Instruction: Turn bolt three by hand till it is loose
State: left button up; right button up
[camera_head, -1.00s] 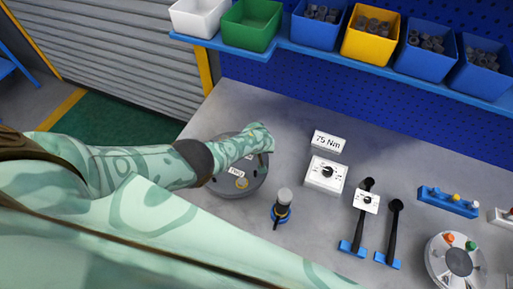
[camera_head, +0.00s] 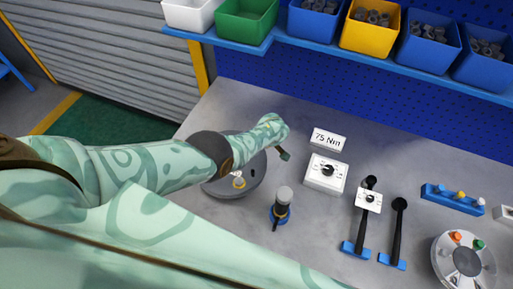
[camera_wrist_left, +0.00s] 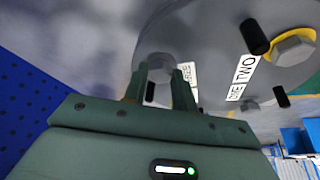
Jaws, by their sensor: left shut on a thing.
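The grey round flanged shell (camera_head: 222,190) stands on the bench, partly hidden by my left arm. It fills the upper part of the left wrist view (camera_wrist_left: 215,35). My left gripper (camera_wrist_left: 160,82) is shut on a grey hex bolt head (camera_wrist_left: 160,62), with one finger on each side. In the head view the gripper (camera_head: 283,154) is at the shell's right side. A second bolt (camera_wrist_left: 293,48) with a yellow ring sits near a label reading TWO (camera_wrist_left: 245,68). My right gripper is out of view.
A grey-capped tool in a blue holder (camera_head: 281,208), a white dial box (camera_head: 325,174) and a 75 Nm sign (camera_head: 329,139) stand right of the shell. Bins (camera_head: 317,22) line the shelf behind.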

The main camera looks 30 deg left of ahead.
pick_arm(q)
jog(key=shift+s+f, duration=0.2)
dwell(0.3)
jog(key=o, duration=1)
jog(key=shift+w, duration=0.15)
jog(key=shift+r, duration=0.1)
